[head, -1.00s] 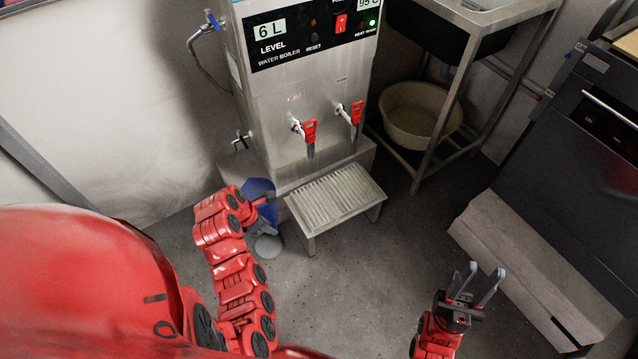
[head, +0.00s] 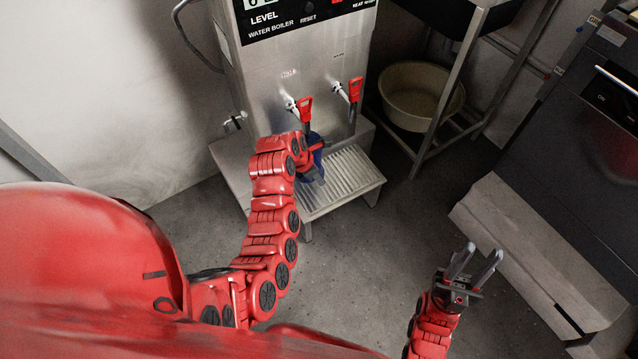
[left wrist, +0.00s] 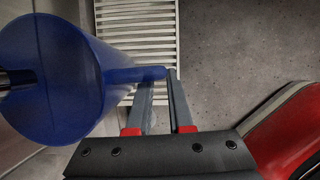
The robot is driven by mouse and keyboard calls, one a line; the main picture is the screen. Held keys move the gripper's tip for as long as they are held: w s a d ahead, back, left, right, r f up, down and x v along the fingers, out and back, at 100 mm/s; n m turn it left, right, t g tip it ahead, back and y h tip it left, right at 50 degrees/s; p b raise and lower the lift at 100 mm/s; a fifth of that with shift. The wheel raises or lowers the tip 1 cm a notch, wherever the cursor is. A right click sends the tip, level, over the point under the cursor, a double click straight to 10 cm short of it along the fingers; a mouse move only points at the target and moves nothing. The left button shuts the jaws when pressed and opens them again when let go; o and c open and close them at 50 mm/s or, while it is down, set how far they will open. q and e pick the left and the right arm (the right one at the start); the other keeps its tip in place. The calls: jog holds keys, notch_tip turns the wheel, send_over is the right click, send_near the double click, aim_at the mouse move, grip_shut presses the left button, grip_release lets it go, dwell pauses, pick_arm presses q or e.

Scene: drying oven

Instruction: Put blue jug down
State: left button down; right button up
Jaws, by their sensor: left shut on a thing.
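The blue jug (head: 317,170) is mostly hidden behind my left gripper (head: 312,150) in the head view, in front of the water boiler's left tap. In the left wrist view the jug (left wrist: 50,75) fills the left side, and my left gripper (left wrist: 157,88) is shut on its handle (left wrist: 130,75). The slatted stand (head: 342,187) lies under the jug in the head view and behind it in the left wrist view (left wrist: 140,25). I cannot tell whether the jug touches the slats. My right gripper (head: 476,262) is open and empty above the floor.
The steel water boiler (head: 260,90) stands behind the jug, with two red-handled taps (head: 305,103) close above the stand. A beige basin (head: 418,95) sits under the sink frame to the right. A dark oven (head: 590,130) is at the far right. The middle floor is clear.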

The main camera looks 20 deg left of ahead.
pick_arm(q)
jog(key=shift+w+d+f+b, duration=0.2)
jog(key=shift+w+f+b, duration=0.05)
jog(key=shift+f+b, duration=0.1)
notch_tip(320, 180, down, 3)
jog(key=shift+b, duration=0.55)
jog(key=shift+r, duration=0.1)
jog(key=c, duration=0.8)
grip_release()
